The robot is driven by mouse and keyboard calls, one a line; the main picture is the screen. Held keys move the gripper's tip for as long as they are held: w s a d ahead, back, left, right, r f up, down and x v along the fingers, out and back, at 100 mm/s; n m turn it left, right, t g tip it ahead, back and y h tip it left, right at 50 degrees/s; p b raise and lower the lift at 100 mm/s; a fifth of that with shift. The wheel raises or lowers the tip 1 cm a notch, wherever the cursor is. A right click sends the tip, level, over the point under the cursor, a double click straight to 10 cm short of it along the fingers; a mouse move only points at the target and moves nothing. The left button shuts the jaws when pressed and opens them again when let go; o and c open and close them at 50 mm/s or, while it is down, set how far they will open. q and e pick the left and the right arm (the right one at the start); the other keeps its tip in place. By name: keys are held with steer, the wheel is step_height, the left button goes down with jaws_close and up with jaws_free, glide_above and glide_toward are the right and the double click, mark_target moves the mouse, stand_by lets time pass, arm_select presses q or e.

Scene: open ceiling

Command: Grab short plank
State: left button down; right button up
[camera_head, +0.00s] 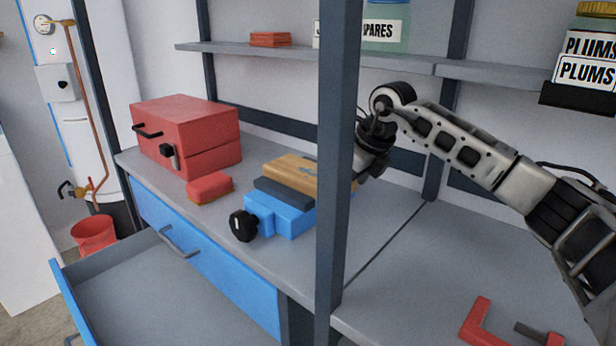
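A light wooden plank (288,172) lies on the workbench behind a blue vise (283,212) with a dark top and a black knob. The dark upright post hides part of the plank, and a small bit of wood shows just right of the post. My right arm comes in from the right, and its gripper (362,165) is beside the post, near the plank's right end. The post hides the fingers, so I cannot tell whether they touch the plank. My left gripper is not in view.
A red toolbox (187,136) and a small red block (209,188) are on the bench at left. A blue drawer (160,300) is pulled open in front. A red clamp-like tool (476,322) lies at lower right. A shelf (290,53) runs above. The right bench is mostly clear.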

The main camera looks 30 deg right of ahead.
steer(key=shift+f, duration=0.15)
steer(key=c, duration=1.1)
